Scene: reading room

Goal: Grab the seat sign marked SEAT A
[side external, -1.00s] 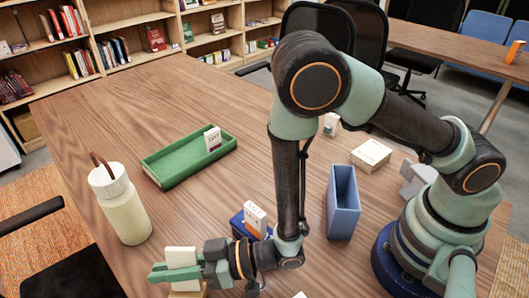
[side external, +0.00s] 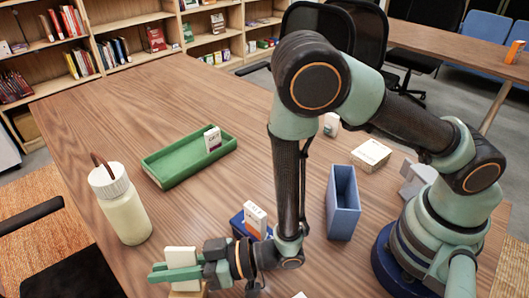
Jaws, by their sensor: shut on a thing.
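My gripper (side external: 178,271) is low at the front of the table, pointing left. It is shut on a white upright seat sign (side external: 182,257), with a finger across its near face. A tan block (side external: 188,294) shows just under the gripper, partly cut off by the frame's lower edge. No lettering on the held sign can be read from this side. Another white sign with an orange mark (side external: 255,216) stands at a dark blue holder (side external: 238,225) behind my wrist. A third white sign (side external: 212,139) stands in the green tray (side external: 165,181).
A cream bottle (side external: 121,207) with a brown loop stands left of the gripper. A blue open box (side external: 343,203) and a cream block (side external: 371,154) are to the right, near my base. A small white jar (side external: 331,124) stands behind my arm. The table's far left is clear.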

